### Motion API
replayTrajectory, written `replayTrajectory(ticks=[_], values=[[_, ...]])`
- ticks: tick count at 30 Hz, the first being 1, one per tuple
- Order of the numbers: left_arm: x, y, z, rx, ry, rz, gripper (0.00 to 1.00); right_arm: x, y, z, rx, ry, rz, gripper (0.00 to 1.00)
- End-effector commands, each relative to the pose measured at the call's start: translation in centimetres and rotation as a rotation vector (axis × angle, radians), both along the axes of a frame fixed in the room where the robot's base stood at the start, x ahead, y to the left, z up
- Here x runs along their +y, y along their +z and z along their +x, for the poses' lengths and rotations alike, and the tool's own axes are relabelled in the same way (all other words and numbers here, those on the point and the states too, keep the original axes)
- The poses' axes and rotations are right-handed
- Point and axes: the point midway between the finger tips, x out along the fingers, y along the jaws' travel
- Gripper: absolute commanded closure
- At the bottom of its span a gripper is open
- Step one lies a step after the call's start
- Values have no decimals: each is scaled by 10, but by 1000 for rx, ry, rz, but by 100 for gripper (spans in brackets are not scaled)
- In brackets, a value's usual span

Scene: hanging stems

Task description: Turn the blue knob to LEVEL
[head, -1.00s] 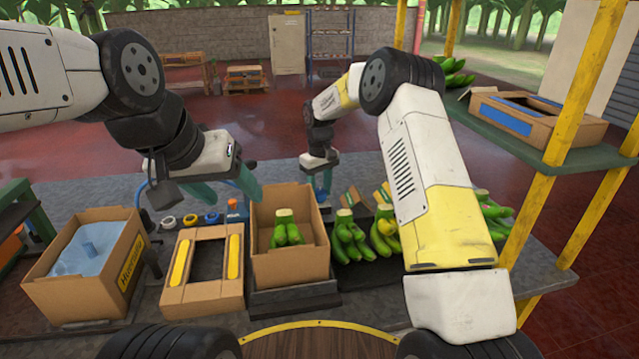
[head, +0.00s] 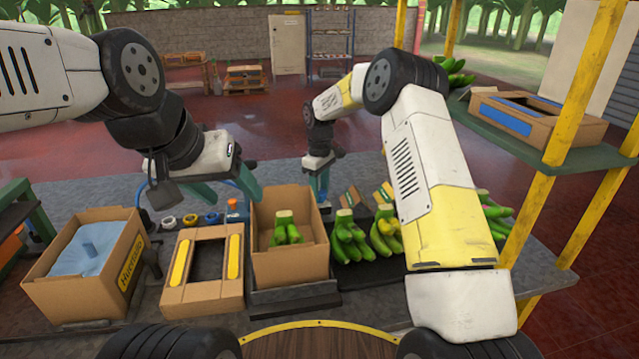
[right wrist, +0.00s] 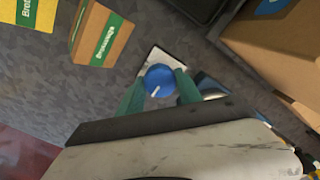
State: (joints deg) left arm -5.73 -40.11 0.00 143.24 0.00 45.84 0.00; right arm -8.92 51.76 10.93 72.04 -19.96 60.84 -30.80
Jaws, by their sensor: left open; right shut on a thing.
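The blue knob (right wrist: 160,80) shows in the right wrist view, round, with a white pointer mark aimed to the lower left. It sits on a white plate (right wrist: 150,62) on the grey table; any lettering is too small or hidden to read. My right gripper (right wrist: 160,88) is shut on the knob, one green finger on each side. In the head view my right gripper (head: 319,182) is behind the open carton, and the knob is mostly hidden there. My left gripper (head: 225,190) is open and empty above the table, left of the carton.
An open carton (head: 262,262) holds green bananas. A cardboard frame (head: 202,300) with yellow strips and a box with blue liner (head: 80,300) stand left. Tape rolls (head: 190,219) and an orange-capped bottle (head: 232,207) lie behind. Banana bunches (head: 350,240) stand right. Small labelled boxes (right wrist: 103,38) are near the knob.

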Motion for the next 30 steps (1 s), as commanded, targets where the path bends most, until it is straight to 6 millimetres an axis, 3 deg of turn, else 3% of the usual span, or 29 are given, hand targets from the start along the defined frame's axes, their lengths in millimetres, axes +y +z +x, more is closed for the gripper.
replayTrajectory(ticks=[4,5,8,20,30], values=[[0,0,0,0,0,0,37,0,1,1,-2,1,-1,99],[0,0,0,0,0,0,37,0,1,1,-2,1,-1,57],[0,0,0,0,0,0,37,0,0,0,-2,1,-1,37],[0,0,0,0,0,0,37,0,7,1,-2,0,0,37],[0,0,0,0,0,0,37,0,61,1,-4,-1,0,37]])
